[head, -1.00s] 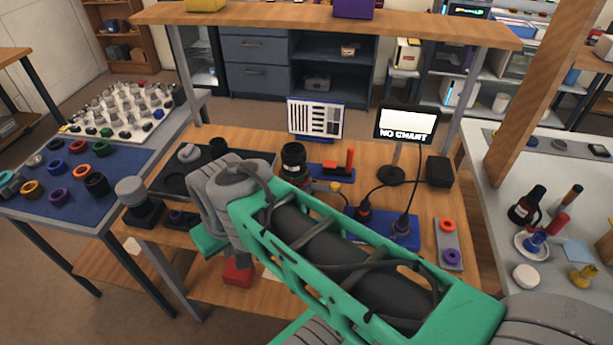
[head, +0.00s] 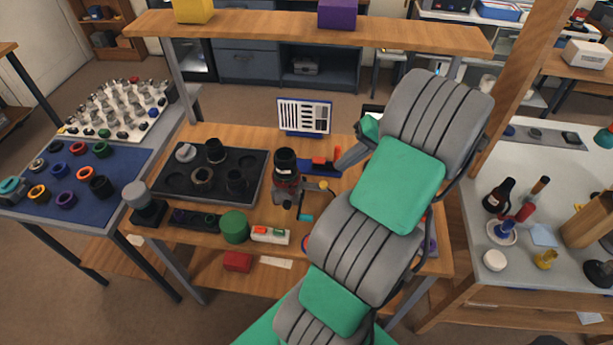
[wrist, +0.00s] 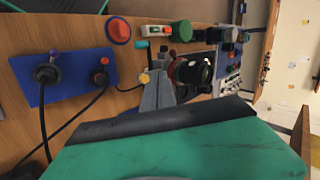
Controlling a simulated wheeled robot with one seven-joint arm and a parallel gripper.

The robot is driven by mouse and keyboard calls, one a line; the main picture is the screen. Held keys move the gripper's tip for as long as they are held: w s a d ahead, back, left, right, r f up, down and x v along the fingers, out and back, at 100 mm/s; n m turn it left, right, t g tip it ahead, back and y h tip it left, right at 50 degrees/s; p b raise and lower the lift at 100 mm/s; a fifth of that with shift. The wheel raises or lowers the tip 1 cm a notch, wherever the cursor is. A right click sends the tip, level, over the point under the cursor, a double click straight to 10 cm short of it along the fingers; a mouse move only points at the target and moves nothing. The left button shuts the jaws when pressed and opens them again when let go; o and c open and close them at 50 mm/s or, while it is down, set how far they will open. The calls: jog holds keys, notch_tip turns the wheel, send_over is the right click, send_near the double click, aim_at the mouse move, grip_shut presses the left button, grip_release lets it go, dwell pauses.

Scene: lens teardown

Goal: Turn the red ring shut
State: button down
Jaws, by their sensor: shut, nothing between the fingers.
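A black lens (head: 286,162) stands upright in a holder on the middle of the bench. In the wrist view the lens (wrist: 200,72) shows end-on, with a thin red ring (wrist: 178,72) around its near side, partly hidden by my gripper. My gripper (head: 341,168) is shut and empty, to the right of the lens in the head view. In the wrist view its grey fingers (wrist: 158,85) reach up beside the lens. I cannot tell whether they touch the ring.
A yellow knob (head: 323,186) sits close to the right of the lens. A dark tray (head: 255,163) with several lens parts lies to the left. A green cylinder (head: 234,227) and a small white box (head: 270,236) stand at the front edge. A shelf (head: 300,27) crosses above the bench.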

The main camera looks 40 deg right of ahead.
jog(key=shift+s+d, duration=0.1)
jog(key=shift+s, duration=0.2)
jog(key=shift+w+a+r+b+x, duration=0.2)
jog(key=shift+a+r+b+x, duration=0.05)
jog(key=shift+x, duration=1.95)
jog(key=shift+w+a+r+b+x, duration=0.2)
jog(key=shift+r+b+x, duration=0.1)
jog(key=shift+x, duration=1.9)
jog(key=shift+w+a+r+b+x, duration=0.2)
jog(key=shift+a+r+b+x, duration=0.05)
jog(key=shift+x, duration=1.95)
